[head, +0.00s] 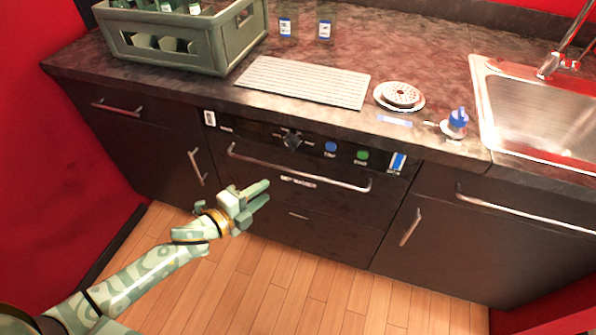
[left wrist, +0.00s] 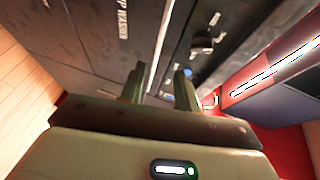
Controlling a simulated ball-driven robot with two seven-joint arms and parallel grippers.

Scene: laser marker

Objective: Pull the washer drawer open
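The dark washer drawer front (head: 330,203) with the "GRIP WASHER" lettering is under the counter and looks closed. Its long metal handle (head: 300,174) runs across the upper part of the front. My left gripper (head: 264,193) is open and empty, below and in front of the handle in the head view, apart from it. In the left wrist view the two fingers of the gripper (left wrist: 160,76) are spread, and the handle (left wrist: 161,40) lies beyond them, lined up with the gap. The exact distance to it is unclear. My right gripper is in neither view.
A control strip with a knob (head: 292,140), a blue button (head: 331,147) and a green button (head: 362,155) sits above the handle. The counter holds a bottle crate (head: 185,50), a ribbed mat (head: 305,82) and a sink (head: 535,105). The wooden floor (head: 270,285) is clear.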

